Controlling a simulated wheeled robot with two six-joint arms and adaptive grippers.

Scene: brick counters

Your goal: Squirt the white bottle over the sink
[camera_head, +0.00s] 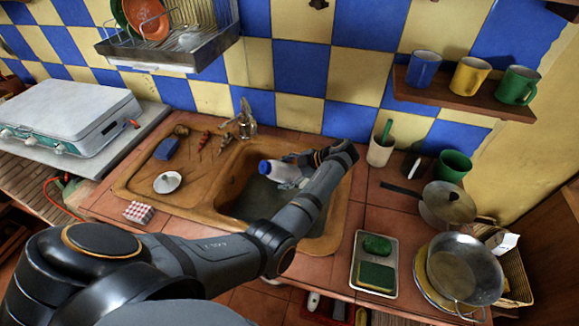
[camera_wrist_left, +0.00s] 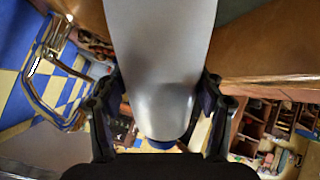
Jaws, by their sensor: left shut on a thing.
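The white bottle (camera_head: 284,173) with a blue cap lies tilted nearly on its side above the basin of the brown sink (camera_head: 335,212), its cap pointing left. My left gripper (camera_head: 300,163) is shut on the bottle, reaching across from the right side of the basin. In the left wrist view the bottle (camera_wrist_left: 160,65) sits between the two fingers of the left gripper (camera_wrist_left: 160,100), and its blue cap shows at the lower end. Part of the basin is hidden by my left arm. No liquid is visible. My right gripper is not in view.
The faucet (camera_head: 245,122) stands behind the sink. A dish rack (camera_head: 170,45) hangs above left, and a mug shelf (camera_head: 440,92) above right. A tray with green sponges (camera_head: 374,268), pans (camera_head: 460,268) and a cup (camera_head: 381,150) stand right of the sink. A white case (camera_head: 70,110) is at left.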

